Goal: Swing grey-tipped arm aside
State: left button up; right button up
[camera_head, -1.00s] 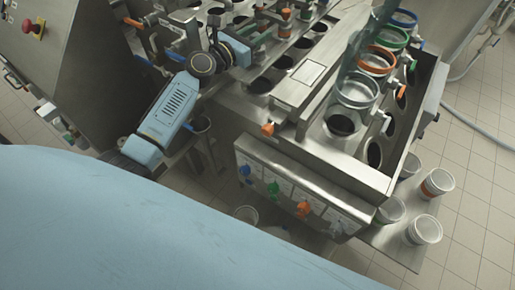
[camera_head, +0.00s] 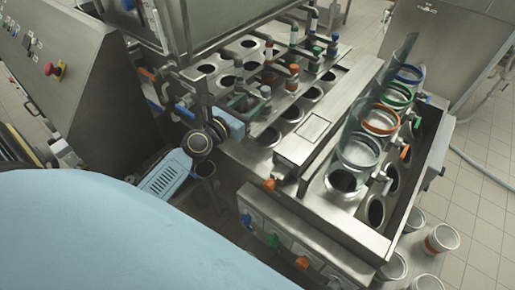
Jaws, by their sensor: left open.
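The filling machine (camera_head: 320,165) has a steel top with rows of round holes. Several small swing arms with coloured tips stand over its back rows. A grey-tipped arm (camera_head: 265,92) appears at the near left end, close to an orange-tipped one (camera_head: 268,75). My left arm comes in from the left, with its blue wrist beside the near left corner of the machine top. My left gripper (camera_head: 250,108) is open, beside the near swing arms; its fingers are small and partly hidden. I cannot tell whether it touches the grey-tipped arm. My right gripper is not in view.
Clear tubes with orange, green and blue rings (camera_head: 380,120) stand at the machine's right. Several cups (camera_head: 440,238) sit on a low shelf at lower right. A control panel with a red button (camera_head: 54,70) stands at left. Coloured knobs (camera_head: 272,240) line the machine's front.

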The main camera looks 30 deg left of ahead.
pick_arm(q)
jog(key=s+d+f+m+g+h, duration=0.1)
jog(key=s+d+f+m+g, duration=0.2)
jog(key=m, duration=0.6)
jog(key=s+d+f+m+g+h, duration=0.1)
jog(key=s+d+f+m+g, duration=0.3)
jog(key=s+d+m, duration=0.3)
jog(key=s+d+f+m+g+h+b, duration=0.1)
jog(key=s+d+f+m+g, duration=0.2)
jog(key=s+m, duration=0.5)
jog(key=shift+s+d+f+m+g, duration=0.45)
jog(key=shift+d+m, duration=0.9)
jog(key=shift+m, duration=1.15)
jog(key=shift+r, duration=0.1)
